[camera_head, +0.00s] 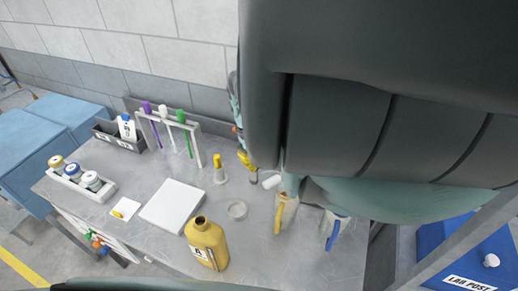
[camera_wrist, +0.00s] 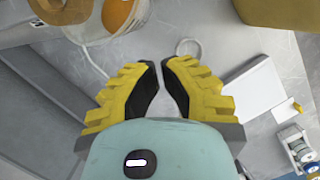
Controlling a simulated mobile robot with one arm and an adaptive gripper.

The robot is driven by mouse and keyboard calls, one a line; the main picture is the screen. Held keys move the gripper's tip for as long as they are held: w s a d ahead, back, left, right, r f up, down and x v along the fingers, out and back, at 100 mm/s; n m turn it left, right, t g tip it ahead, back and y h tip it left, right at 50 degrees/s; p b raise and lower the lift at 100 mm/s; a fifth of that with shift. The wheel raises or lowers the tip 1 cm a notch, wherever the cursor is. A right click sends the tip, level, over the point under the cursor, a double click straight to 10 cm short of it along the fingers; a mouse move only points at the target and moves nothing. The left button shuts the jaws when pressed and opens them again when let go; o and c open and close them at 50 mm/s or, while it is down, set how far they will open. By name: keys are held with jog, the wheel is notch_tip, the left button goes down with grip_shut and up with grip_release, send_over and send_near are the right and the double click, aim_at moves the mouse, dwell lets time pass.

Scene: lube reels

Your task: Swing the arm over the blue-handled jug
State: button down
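The blue-handled jug (camera_head: 335,230) stands on the bench at the right in the head view, partly hidden by my arm. It does not show clearly in the wrist view. A yellow-handled jug (camera_head: 285,213) stands just left of it. That jug, with orange contents, also shows at the top left of the wrist view (camera_wrist: 100,32). My gripper (camera_wrist: 160,64) has yellow stepped fingers with black pads. They are apart with a narrow gap, and nothing is between them. In the head view the gripper (camera_head: 247,162) is mostly hidden by my arm, left of and behind the jugs.
A yellow bottle (camera_head: 207,243) stands at the bench front. A clear round dish (camera_head: 237,210) and a white plate (camera_head: 173,205) lie left of the jugs. A tube rack (camera_head: 197,147) stands behind. A jar holder (camera_head: 83,183) is at the left. A blue surface (camera_head: 445,248) lies right of the bench.

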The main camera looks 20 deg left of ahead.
jog(key=shift+s+d+p, duration=0.6)
jog(key=shift+d+p, duration=0.25)
jog(key=shift+p, duration=0.8)
jog(key=shift+s+d+p, duration=0.55)
jog(key=shift+d+p, duration=0.3)
jog(key=shift+p, duration=0.8)
jog(key=shift+s+d+f, duration=0.1)
